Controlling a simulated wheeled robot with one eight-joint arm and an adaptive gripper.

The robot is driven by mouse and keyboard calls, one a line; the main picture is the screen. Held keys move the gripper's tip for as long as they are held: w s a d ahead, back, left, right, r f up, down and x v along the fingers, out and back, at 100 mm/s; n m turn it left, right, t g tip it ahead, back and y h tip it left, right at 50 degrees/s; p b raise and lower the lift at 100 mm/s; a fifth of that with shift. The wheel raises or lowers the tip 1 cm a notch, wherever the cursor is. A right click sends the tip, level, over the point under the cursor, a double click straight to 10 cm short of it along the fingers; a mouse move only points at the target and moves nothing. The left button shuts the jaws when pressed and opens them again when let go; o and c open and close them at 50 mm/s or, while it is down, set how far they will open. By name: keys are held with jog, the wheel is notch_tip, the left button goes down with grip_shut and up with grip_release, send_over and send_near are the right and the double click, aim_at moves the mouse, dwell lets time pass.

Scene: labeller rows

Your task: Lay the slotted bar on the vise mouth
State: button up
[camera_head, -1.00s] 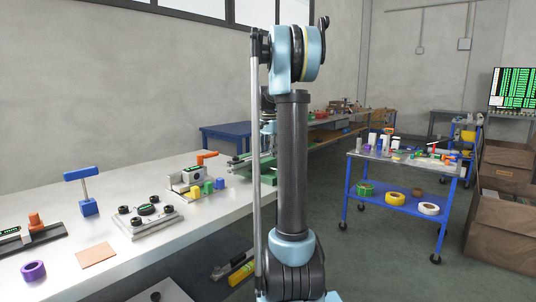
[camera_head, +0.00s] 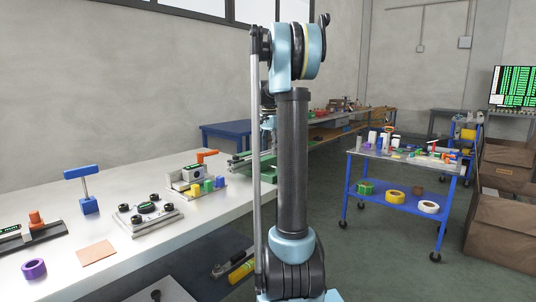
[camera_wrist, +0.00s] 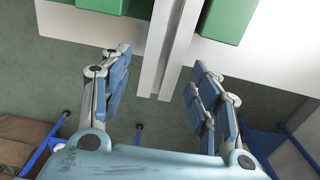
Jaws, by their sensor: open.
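In the wrist view my gripper (camera_wrist: 160,85) is open, with its two blue-grey fingers wide apart and nothing held between them. A long pale bar with a lengthwise groove (camera_wrist: 171,50) runs down between two green blocks (camera_wrist: 101,5) (camera_wrist: 226,18). Its near end reaches into the space between my fingertips, touching neither as far as I can tell. It looks like the slotted bar, and the green blocks may be part of the vise; I cannot be sure of either. In the head view my arm hides most of the green equipment (camera_head: 240,160), and my gripper cannot be made out clearly.
The white bench (camera_head: 145,245) holds an orange-levered fixture (camera_head: 187,177), a plate with black knobs (camera_head: 148,217), a blue T-handled tool (camera_head: 88,205) and a purple ring (camera_head: 34,269). A blue cart (camera_head: 400,197) stands right, with cardboard boxes (camera_head: 505,230) beyond. Open floor lies between bench and cart.

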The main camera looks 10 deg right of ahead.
notch_tip(320, 180, up, 10)
jog(key=shift+r, duration=0.25)
dwell(0.5)
